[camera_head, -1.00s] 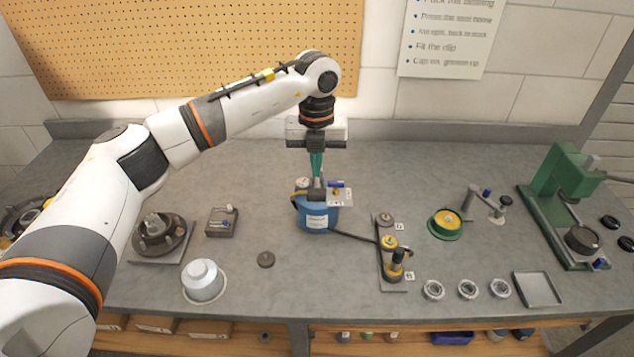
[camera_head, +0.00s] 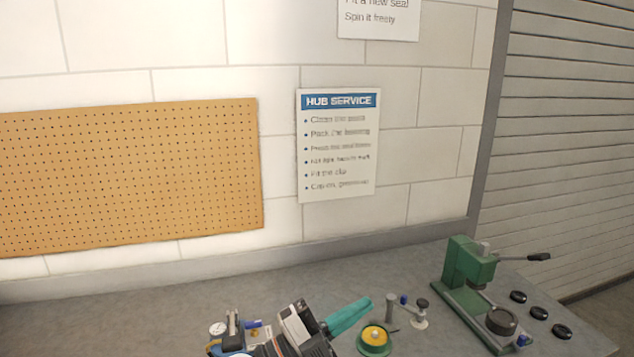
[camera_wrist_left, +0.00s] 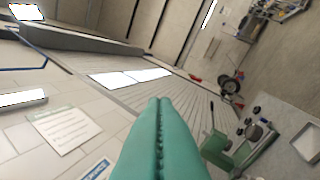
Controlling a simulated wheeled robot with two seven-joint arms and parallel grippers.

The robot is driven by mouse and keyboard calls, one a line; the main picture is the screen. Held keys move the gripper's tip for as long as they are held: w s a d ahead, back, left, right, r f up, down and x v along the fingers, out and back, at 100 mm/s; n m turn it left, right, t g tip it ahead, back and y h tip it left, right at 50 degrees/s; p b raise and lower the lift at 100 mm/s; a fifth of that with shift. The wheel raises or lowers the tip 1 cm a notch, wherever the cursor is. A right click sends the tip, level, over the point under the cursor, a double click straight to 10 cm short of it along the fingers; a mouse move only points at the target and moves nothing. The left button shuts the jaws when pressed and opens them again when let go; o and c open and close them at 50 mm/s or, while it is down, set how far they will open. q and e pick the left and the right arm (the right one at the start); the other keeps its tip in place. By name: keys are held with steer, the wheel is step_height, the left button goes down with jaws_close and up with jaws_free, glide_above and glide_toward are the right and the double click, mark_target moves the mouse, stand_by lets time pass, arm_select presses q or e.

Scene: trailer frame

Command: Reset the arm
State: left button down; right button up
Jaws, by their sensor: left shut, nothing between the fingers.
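My left gripper (camera_head: 349,316) comes in at the bottom of the head view, its teal fingers pressed together and pointing right over the bench. In the left wrist view the teal fingers (camera_wrist_left: 160,104) lie side by side, shut with nothing between them. Most of my left arm is below the head view's edge. My right gripper does not show in either view.
A green press (camera_head: 470,270) stands at the right of the grey bench (camera_head: 130,310), with several black rings beside it. A green-rimmed yellow part (camera_head: 374,338) and a small metal stand (camera_head: 391,308) lie near the gripper. A pegboard (camera_head: 130,175) hangs behind.

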arm_select(q)
steer(key=w+a+f+n+t+y, duration=0.1)
steer(key=a+f+n+t+y, duration=0.2)
steer(key=a+n+t+y, duration=0.35)
steer(key=w+a+f+n+t+y, duration=0.1)
steer(key=a+f+n+t+y, duration=0.25)
steer(key=a+n+y, duration=0.5)
steer(key=s+a+f+n+g+y, duration=0.3)
steer(key=f+n, duration=0.1)
steer(key=f, duration=0.2)
steer(key=s+a+f+n+g+y, duration=0.2)
steer(key=s+a+f+n+g, duration=0.15)
steer(key=f, duration=0.35)
steer(key=s+a+f+n+g, duration=0.1)
steer(key=s+a+f+g, duration=0.15)
steer(key=s, duration=0.45)
steer(key=s+a+f+g, duration=0.1)
steer(key=s+f+g, duration=0.3)
steer(key=s, duration=0.3)
steer(key=s+a+f+n+g, duration=0.1)
steer(key=s+f+g, duration=0.25)
steer(key=s, duration=0.35)
step_height(320, 180, down, 29)
steer(key=s+b, duration=0.1)
steer(key=s+a+f+g+b, duration=0.1)
steer(key=s+a+f, duration=0.2)
steer(key=s+f, duration=1.2)
steer(key=shift+s+m, duration=0.35)
steer(key=shift+s, duration=0.1)
